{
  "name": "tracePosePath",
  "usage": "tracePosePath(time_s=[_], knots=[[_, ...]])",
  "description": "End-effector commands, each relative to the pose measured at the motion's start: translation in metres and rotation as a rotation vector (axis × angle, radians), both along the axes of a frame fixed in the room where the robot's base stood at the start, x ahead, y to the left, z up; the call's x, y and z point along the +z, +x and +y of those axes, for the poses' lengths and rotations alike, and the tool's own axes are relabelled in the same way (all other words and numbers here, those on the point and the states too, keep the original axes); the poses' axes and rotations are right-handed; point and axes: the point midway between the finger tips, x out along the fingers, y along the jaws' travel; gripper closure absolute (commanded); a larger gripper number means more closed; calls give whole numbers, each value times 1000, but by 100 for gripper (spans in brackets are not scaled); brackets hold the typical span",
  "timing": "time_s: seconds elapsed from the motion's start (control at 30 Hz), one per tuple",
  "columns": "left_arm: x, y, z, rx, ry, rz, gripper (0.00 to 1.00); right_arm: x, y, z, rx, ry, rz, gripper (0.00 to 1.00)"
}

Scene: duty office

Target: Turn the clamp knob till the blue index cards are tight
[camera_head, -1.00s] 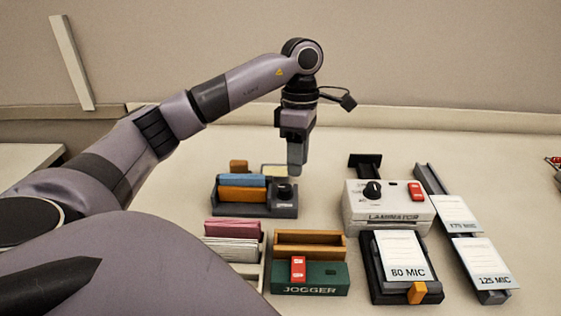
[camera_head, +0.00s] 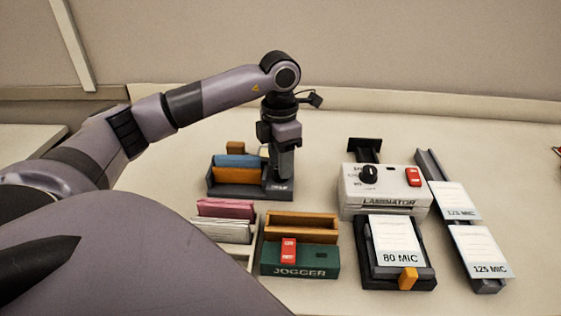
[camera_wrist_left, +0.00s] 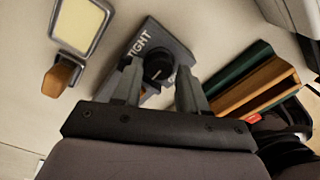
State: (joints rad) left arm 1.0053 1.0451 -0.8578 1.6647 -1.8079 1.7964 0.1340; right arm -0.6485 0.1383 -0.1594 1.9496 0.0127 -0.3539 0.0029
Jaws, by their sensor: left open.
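The card clamp has a dark grey base (camera_head: 222,189) and stands left of centre in the head view. The blue index cards (camera_head: 240,160) stand upright in it behind an orange block (camera_head: 237,175). My left gripper (camera_head: 282,178) points down over the clamp's right end and hides the knob in that view. My right gripper is not in view.
The green jogger (camera_head: 312,264) and a rack with pink and white cards (camera_head: 226,208) stand in front of the clamp. The laminator (camera_head: 352,202) is to the right. An orange-handled plate (camera_wrist_left: 80,26) lies close by in the left wrist view.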

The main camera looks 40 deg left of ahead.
Motion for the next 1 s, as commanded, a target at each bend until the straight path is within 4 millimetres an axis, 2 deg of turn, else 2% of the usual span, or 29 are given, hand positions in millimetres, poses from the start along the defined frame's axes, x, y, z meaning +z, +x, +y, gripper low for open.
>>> tracePosePath(time_s=[0.13,0.37,0.4,0.47,0.5,0.53,0.77,1.0], knots=[[-10,0,0,0,1,1,58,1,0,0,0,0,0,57],[-12,0,0,-1,1,-1,58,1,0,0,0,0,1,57],[-12,0,0,-1,1,0,61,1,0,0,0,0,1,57],[-12,0,0,-1,1,0,81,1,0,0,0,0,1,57],[-12,0,0,-1,1,0,94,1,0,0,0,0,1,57],[-12,0,0,-1,0,0,99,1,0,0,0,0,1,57],[-11,0,0,-11,0,0,99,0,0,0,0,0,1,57],[-12,0,0,-95,0,0,99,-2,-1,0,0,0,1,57]])
